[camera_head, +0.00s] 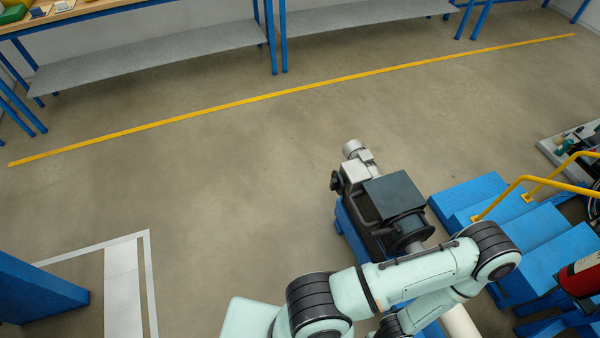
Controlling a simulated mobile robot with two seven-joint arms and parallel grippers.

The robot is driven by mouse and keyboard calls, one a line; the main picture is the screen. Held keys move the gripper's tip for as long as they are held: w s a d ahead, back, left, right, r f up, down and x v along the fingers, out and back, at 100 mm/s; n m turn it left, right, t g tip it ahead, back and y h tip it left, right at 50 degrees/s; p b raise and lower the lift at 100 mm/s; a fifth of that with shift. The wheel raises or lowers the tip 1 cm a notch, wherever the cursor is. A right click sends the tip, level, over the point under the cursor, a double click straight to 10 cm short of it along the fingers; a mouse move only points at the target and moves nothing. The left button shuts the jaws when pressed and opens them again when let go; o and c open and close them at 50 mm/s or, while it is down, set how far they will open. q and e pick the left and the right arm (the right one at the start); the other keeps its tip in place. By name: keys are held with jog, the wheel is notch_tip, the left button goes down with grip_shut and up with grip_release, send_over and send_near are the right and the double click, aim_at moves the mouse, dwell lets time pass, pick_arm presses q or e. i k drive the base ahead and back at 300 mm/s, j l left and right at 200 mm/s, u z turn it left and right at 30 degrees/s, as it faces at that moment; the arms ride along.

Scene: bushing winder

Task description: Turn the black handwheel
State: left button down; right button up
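The winding machine (395,195) stands on a blue base, right of centre. It has a dark boxy body, a grey motor at its far end and a black round flange on its near side. A small black wheel-like part (335,181) sticks out at its left side; it may be the handwheel, but it is too small to tell. One pale green arm of mine crosses in front of the machine's near end and folds back toward the bottom edge. A dark part shows at its far end, but no gripper fingers can be made out. No left gripper shows.
Blue steps (545,245) with a yellow handrail (505,192) stand right of the machine. A red cylinder (583,277) is at the right edge. A blue block (38,290) is at lower left. The floor left of and behind the machine is clear up to the yellow line.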

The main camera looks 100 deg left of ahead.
aim_at(336, 184)
jog(key=k+j+u, duration=0.2)
jog(key=k+j, duration=0.15)
jog(key=j, duration=0.25)
jog(key=k+j+u, duration=0.1)
jog(key=k+j, duration=0.15)
jog(key=j, duration=0.2)
jog(key=k+j, duration=0.2)
jog(key=j, duration=0.15)
jog(key=k+j, duration=0.15)
jog(key=j, duration=0.2)
jog(key=k+j+u, duration=0.1)
jog(key=j, duration=0.25)
jog(key=k+j, duration=0.2)
jog(key=j, duration=0.2)
jog(key=k+j, duration=0.2)
jog(key=j, duration=0.15)
jog(key=i+j, duration=0.1)
jog(key=j, duration=0.25)
jog(key=i+j, duration=0.1)
jog(key=j, duration=0.3)
